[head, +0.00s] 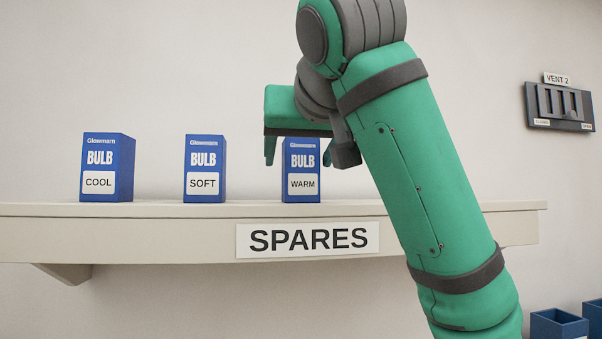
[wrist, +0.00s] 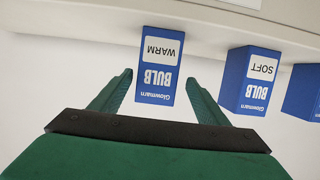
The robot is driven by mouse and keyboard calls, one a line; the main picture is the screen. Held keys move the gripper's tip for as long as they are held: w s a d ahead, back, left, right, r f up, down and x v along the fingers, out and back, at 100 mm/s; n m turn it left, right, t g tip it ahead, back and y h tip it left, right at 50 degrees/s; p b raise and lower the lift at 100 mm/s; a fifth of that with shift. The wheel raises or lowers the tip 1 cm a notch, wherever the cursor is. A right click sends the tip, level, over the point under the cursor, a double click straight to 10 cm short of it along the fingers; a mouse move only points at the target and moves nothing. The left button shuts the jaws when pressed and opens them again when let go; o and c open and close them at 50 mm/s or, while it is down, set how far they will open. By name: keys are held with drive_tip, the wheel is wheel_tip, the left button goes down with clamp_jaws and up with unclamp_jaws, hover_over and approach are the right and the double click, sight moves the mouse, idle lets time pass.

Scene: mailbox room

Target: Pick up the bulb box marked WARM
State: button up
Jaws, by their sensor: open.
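Three blue bulb boxes stand upright in a row on the shelf (head: 150,211). The box marked WARM (head: 301,166) is the rightmost in the head view, and its top is partly covered by my gripper. My gripper (head: 298,158) is open above and around the top of the WARM box, one finger showing on each side. In the wrist view, which is upside down, the WARM box (wrist: 157,66) shows between and beyond the two open fingers (wrist: 158,88). There is a gap on each side, and I see no contact. The SOFT box (head: 205,168) and the COOL box (head: 107,167) stand to the left.
A SPARES sign (head: 307,239) is on the shelf's front edge. The SOFT box is the nearest neighbour, with clear shelf between. A VENT 2 panel (head: 560,105) is on the wall at right. Blue bins (head: 559,325) show at the lower right.

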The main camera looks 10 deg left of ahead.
sight(297, 173)
drive_tip(key=shift+d+f+x, duration=0.1)
drive_tip(key=shift+d+x, duration=0.05)
drive_tip(key=shift+x, duration=1.8)
drive_tip(key=shift+d+f+x, duration=0.1)
drive_tip(key=shift+d+x, duration=0.05)
drive_tip(key=shift+x, duration=1.75)
drive_tip(key=c, duration=1.2)
